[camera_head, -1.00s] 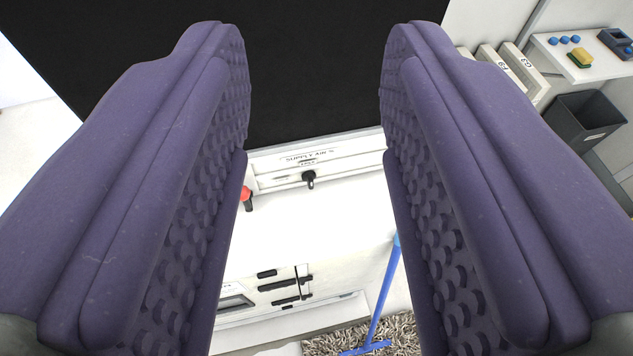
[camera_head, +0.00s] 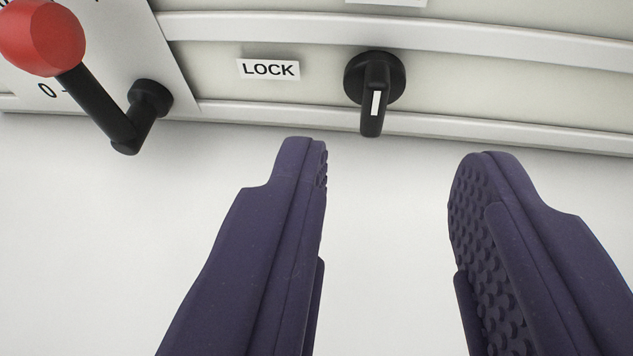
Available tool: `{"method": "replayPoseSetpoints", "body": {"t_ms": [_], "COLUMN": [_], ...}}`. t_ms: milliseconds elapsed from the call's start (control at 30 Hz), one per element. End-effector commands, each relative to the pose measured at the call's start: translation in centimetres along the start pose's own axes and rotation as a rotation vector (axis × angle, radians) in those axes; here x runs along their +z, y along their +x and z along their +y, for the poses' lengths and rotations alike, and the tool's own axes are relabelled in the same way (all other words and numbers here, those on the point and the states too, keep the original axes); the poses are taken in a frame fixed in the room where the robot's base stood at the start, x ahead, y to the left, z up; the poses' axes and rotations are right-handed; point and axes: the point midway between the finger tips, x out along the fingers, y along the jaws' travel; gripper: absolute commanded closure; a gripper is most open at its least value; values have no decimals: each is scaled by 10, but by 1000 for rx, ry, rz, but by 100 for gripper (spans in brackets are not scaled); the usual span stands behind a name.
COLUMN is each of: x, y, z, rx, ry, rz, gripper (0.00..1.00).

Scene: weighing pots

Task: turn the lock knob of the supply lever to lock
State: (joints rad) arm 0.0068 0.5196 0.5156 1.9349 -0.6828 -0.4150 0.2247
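The black lock knob (camera_head: 375,88) sits on the pale panel at the upper middle. Its grip points down, slightly tilted, with a white mark on it. A white LOCK label (camera_head: 268,69) is to the left of the knob. The supply lever (camera_head: 95,105), a black arm with a red ball end, is at the upper left, its ball up and left of its pivot. My gripper (camera_head: 395,150) has two purple padded fingers. It is open and empty, with the tips just below the knob, one to each side, not touching it.
Light raised rails (camera_head: 480,38) run across the panel above and below the knob. A white plate (camera_head: 120,45) with a printed 0 lies behind the lever. The plain white surface (camera_head: 90,230) below the panel is clear.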

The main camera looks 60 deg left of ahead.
Motion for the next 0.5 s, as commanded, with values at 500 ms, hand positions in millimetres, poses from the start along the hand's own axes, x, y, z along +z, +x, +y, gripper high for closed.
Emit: {"method": "replayPoseSetpoints", "body": {"t_ms": [500], "x": [3], "y": [74], "z": [-4], "rx": [-8], "ry": [-1], "rz": [2], "gripper": [62]}}
